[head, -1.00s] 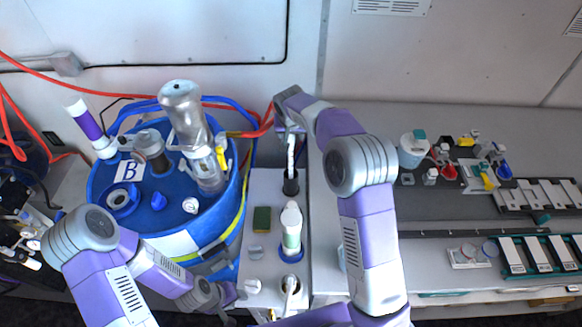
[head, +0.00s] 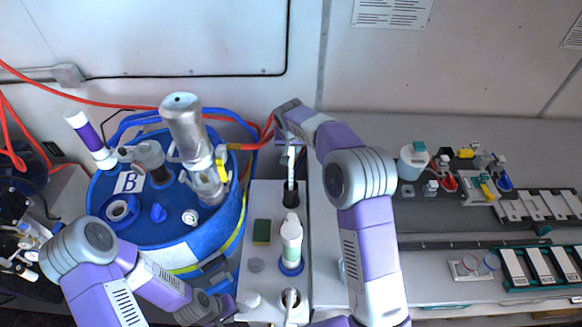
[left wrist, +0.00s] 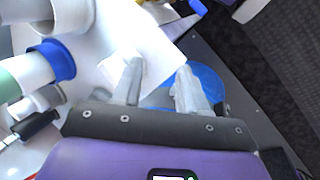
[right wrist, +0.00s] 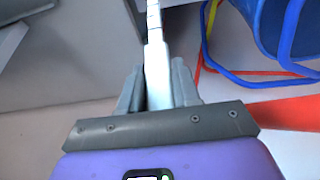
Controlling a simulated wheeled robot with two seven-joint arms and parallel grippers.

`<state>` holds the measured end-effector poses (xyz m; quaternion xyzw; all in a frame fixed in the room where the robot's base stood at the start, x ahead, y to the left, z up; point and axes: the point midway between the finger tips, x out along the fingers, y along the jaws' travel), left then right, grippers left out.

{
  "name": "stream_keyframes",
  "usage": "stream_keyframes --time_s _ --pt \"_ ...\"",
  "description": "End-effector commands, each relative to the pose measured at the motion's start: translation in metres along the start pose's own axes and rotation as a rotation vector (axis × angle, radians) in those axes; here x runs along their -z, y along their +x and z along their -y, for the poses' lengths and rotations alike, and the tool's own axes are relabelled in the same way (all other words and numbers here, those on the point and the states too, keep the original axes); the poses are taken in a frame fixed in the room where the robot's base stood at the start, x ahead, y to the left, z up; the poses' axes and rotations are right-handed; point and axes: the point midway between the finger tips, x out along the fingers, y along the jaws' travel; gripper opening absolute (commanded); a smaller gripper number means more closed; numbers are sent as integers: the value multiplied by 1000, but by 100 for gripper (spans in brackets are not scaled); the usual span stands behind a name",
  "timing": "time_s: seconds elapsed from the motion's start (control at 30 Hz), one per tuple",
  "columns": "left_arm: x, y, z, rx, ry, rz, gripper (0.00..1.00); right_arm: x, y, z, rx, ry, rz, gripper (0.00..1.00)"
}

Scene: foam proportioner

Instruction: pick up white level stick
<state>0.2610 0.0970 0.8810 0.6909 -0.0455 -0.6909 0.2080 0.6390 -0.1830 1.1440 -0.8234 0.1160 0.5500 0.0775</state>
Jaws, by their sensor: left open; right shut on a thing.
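The white level stick (head: 291,165) stands upright with its lower end at the black holder (head: 291,195) on the white counter. My right gripper (head: 288,140) is shut on the upper part of the stick. In the right wrist view the stick (right wrist: 155,60) runs between the fingers (right wrist: 158,88). Whether its lower end is still inside the holder is not clear. My left gripper (head: 232,312) is low at the front of the counter. In the left wrist view its fingers (left wrist: 158,85) are apart with nothing between them.
A blue drum (head: 165,228) with a metal cylinder (head: 186,130) stands left of the holder. A white bottle with a blue base (head: 291,240) and a green-yellow sponge (head: 262,231) are close in front. A bench with small parts (head: 455,175) lies to the right.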

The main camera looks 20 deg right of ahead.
Motion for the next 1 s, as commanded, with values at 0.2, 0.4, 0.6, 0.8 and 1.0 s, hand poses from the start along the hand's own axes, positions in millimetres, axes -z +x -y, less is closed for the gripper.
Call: stream_keyframes --time_s 0.2,0.4,0.6,0.8,1.0 --pt "0 0 0 0 0 0 43 5 -9 0 1 0 -4 0" --pt "0 0 0 0 0 0 43 16 -38 1 3 2 -5 0" --pt "0 -3 -1 0 0 0 43 34 -80 1 3 1 -7 0" --pt "0 -10 -4 0 0 0 43 52 -124 1 2 0 -5 0" --pt "-1 -17 -6 0 0 0 43 64 -154 1 1 0 -2 0"
